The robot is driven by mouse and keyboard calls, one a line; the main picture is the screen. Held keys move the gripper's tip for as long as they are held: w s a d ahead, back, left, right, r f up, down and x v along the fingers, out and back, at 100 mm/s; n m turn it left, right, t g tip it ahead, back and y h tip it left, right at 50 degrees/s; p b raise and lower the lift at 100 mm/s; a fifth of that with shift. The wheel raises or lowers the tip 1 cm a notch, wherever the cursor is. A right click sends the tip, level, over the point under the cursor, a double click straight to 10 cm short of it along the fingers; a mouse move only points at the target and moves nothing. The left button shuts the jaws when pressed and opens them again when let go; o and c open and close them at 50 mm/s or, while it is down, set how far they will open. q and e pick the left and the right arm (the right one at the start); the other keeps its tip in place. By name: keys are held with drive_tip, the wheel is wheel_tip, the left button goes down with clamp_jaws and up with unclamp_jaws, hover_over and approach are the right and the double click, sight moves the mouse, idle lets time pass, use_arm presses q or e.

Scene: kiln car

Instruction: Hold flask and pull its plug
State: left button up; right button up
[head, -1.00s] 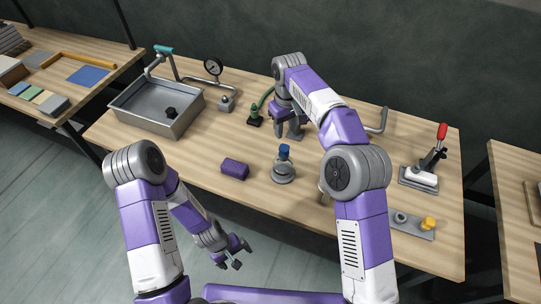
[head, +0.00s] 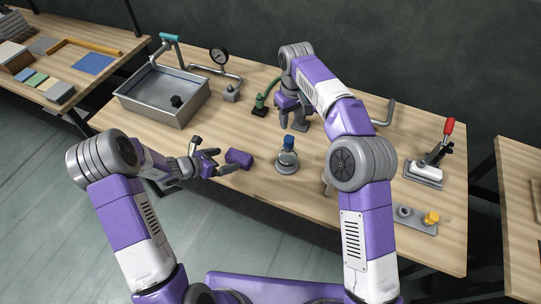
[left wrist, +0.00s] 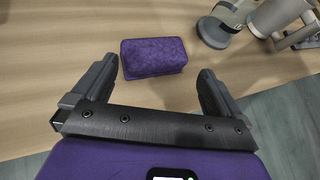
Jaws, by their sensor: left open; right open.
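The flask (head: 287,161) stands upright near the middle of the table, a clear body on a round grey base, with a blue plug (head: 288,142) in its neck. In the left wrist view, a round grey base (left wrist: 213,34) at the top right looks like the flask's; its plug is out of frame. My left gripper (head: 224,160) is open and empty at the table's front edge, left of the flask. A purple block (head: 240,157) lies just beyond its fingertips, also ahead of them in the left wrist view (left wrist: 153,57). My right gripper (head: 292,116) is open behind the flask, partly hidden by its arm.
A grey sink (head: 160,96) with a tap is at the left. A red-handled clamp (head: 430,160) and a plate with a yellow knob (head: 431,217) are at the right.

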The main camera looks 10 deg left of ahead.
sight(282, 154)
use_arm(q)
drive_tip(key=d+m+h, duration=0.1)
drive_tip(key=d, duration=0.4)
drive_tip(key=w+d+r+m+h, duration=0.1)
drive_tip(key=d, duration=0.5)
drive_tip(key=d+r+m, duration=0.1)
drive_tip(key=d, duration=0.4)
drive_tip(key=shift+w+d+r+m+g+h, duration=0.25)
drive_tip(key=shift+w+m+g+h, duration=0.05)
drive_tip(key=shift+h, duration=0.1)
drive_tip(key=shift+w+d, duration=0.15)
drive_tip(key=shift+d, duration=0.2)
drive_tip(key=x, duration=0.7)
drive_tip(key=shift+a, duration=0.1)
drive_tip(key=c, duration=1.1)
drive_tip(key=shift+c, duration=0.2)
use_arm(e)
drive_tip(key=shift+o, duration=0.3)
